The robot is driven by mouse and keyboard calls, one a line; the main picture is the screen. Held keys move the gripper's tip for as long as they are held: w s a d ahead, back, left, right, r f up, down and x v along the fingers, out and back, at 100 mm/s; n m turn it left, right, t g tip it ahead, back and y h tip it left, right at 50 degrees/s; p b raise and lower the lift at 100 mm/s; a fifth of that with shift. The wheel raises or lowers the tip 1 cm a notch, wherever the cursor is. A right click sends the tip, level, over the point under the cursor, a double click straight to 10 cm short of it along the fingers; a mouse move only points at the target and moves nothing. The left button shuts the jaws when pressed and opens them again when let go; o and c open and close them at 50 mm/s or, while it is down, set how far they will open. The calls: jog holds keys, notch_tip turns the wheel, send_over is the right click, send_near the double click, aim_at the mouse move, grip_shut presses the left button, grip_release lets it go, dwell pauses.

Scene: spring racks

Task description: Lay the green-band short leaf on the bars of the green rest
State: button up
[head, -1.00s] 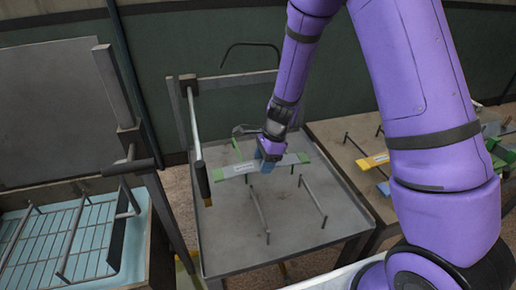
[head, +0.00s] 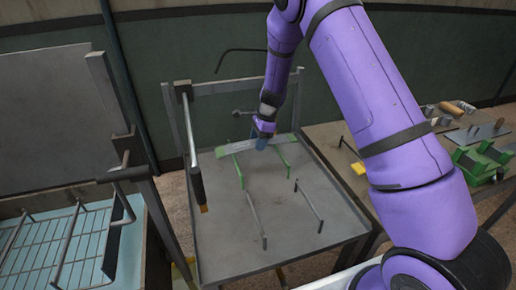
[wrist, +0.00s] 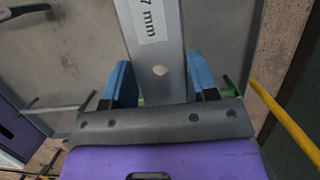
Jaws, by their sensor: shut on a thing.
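The green-band short leaf (head: 239,146) is a flat grey strip with a white label and greenish ends. My gripper (head: 262,143) has blue fingers shut on it near its middle. The wrist view shows the leaf (wrist: 155,55) between the fingers (wrist: 155,82), with "7 mm" readable on its label. The green rest (head: 238,171) has two green bars on the tray table, below and in front of the leaf. The leaf spans across the bars near their far ends. I cannot tell whether it touches them. My fingers hide part of the leaf.
A second pair of bars (head: 254,222), plain grey, stands nearer on the same table (head: 225,250). An upright post (head: 194,160) stands at the table's left. A wire-grid rack (head: 50,250) lies further left. A side table at right holds a yellow piece (head: 358,168) and green blocks (head: 478,160).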

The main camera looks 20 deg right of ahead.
jog(key=shift+f, duration=1.7)
jog(key=shift+f, duration=0.5)
jog(key=o, duration=1.3)
jog(key=v, duration=1.3)
jog(key=shift+a+r, duration=0.1)
jog(key=shift+r, duration=0.05)
